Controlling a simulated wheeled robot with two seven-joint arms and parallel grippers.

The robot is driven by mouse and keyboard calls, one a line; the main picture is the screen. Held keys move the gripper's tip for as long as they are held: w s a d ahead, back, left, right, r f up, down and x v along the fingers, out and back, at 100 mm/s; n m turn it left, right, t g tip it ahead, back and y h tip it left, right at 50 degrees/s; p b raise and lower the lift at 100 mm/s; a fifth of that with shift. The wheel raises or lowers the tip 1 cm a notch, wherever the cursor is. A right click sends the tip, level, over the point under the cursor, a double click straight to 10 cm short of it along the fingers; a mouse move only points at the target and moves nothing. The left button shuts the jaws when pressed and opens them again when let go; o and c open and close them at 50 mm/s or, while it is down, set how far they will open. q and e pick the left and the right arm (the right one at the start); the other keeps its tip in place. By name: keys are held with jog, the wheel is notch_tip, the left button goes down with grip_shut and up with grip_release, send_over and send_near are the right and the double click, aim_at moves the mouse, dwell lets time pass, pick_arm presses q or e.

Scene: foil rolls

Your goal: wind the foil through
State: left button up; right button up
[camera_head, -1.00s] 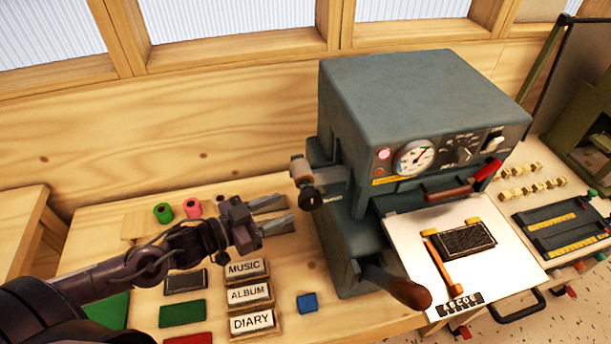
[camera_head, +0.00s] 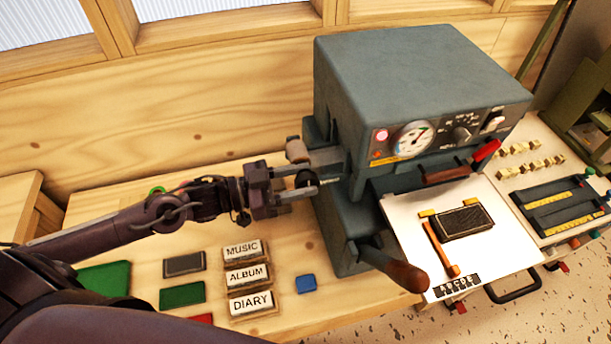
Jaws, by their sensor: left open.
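The blue-grey foil press (camera_head: 420,75) stands on the wooden bench. On its left side a bracket carries a tan roll (camera_head: 297,149) with a black knob (camera_head: 306,179) just below it. My left gripper (camera_head: 303,184) is open at the knob, its fingers pointing right, one above and one below it in the picture. I cannot tell whether they touch it. My right gripper is not in view.
Signs reading MUSIC (camera_head: 242,250), ALBUM (camera_head: 248,275) and DIARY (camera_head: 251,302) lie left of a blue block (camera_head: 306,284). A brown-handled lever (camera_head: 397,270) sticks out in front of the press. The white plate (camera_head: 500,245) bears a dark block (camera_head: 466,222).

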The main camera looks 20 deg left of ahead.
pick_arm(q)
jog(key=shift+w+d, duration=0.3)
jog(key=shift+d, duration=0.3)
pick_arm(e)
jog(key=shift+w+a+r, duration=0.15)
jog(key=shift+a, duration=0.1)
pick_arm(q)
jog(key=shift+c, duration=0.2)
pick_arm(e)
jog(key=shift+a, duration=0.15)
